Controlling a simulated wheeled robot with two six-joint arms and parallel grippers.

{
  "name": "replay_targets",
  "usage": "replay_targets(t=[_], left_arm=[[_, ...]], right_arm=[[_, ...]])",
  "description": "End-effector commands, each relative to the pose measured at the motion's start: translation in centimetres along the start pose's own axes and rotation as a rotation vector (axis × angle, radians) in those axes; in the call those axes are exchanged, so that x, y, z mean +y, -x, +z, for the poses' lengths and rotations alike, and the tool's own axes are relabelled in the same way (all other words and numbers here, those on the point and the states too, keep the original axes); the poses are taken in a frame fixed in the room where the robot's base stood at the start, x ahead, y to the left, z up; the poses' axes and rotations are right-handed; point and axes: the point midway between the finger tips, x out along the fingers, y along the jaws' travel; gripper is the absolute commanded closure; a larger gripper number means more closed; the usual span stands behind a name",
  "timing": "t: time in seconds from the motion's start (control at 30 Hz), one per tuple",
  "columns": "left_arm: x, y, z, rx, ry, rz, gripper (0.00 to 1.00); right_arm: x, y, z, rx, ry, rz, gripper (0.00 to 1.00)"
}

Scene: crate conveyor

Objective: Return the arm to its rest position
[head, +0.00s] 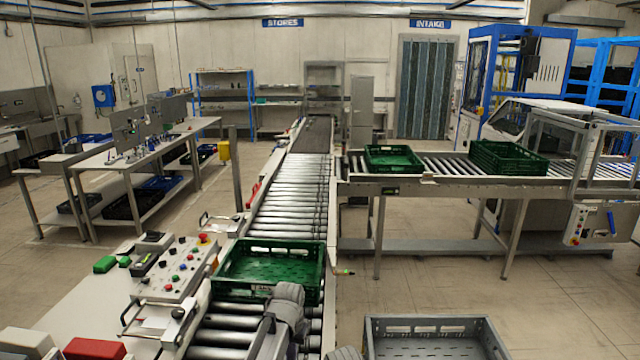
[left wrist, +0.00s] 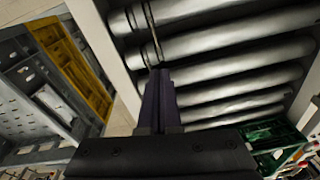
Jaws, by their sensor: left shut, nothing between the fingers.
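My left gripper shows in the left wrist view (left wrist: 160,98). Its dark fingers are together with nothing between them, in front of the metal rollers. In the head view my grey left arm is in the lower middle, over the conveyor rollers (head: 225,337) and just in front of a green crate (head: 270,243). The fingertips are hidden there. The crate looks empty and sits on the rollers. Its green edge also shows at the lower right of the left wrist view (left wrist: 283,135). My right gripper is not in view.
A control panel (head: 175,270) with buttons stands left of the crate. A grey crate (head: 430,322) is at the front right. More green crates (head: 393,160) sit on the side conveyor. In the left wrist view, grey and yellow containers (left wrist: 70,65) lie beyond the conveyor rail.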

Motion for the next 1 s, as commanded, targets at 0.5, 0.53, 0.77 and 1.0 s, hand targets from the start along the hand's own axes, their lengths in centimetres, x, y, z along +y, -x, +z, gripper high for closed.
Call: replay_targets(t=[0.5,0.53,0.77,1.0], left_arm=[[6.8,-0.3,20.1,-0.141,-0.129,-0.049,1.0],[6.8,-0.3,20.2,-0.142,-0.129,-0.05,1.0],[6.8,-0.3,20.1,-0.142,-0.129,-0.049,1.0],[6.8,-0.3,20.0,-0.141,-0.129,-0.049,1.0]], right_arm=[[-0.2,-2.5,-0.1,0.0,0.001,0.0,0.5],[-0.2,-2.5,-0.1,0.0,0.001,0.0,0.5],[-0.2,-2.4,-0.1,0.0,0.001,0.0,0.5],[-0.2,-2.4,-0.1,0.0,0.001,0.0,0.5]])
